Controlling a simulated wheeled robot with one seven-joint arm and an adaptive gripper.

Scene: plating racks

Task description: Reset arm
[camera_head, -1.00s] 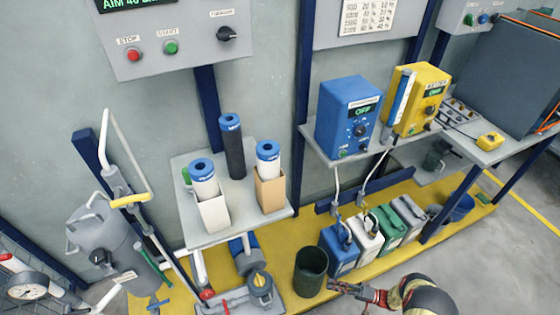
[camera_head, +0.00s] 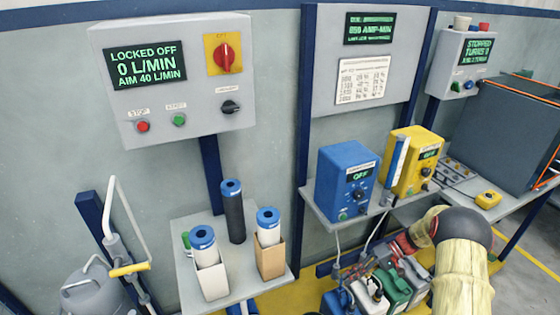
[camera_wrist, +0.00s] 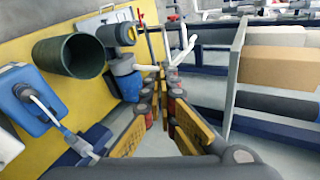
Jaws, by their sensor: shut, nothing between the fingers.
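My gripper (camera_wrist: 168,80) is shut and empty in the wrist view, its yellow and dark fingers drawn together and pointing away from the camera. In the head view, my arm comes in at the right, and my gripper hangs in front of the row of jugs, partly blending with them. No object is held. In the wrist view, the dark green bin (camera_wrist: 82,56) and a blue jug (camera_wrist: 35,100) lie to the left of the fingers, apart from them.
The jugs (camera_head: 395,292) stand below a shelf with a blue power unit (camera_head: 345,182) and a yellow one (camera_head: 412,160). A grey table (camera_head: 245,285) holds filter cartridges and boxes. A control panel (camera_head: 180,80) reads "LOCKED OFF". The wall between is bare.

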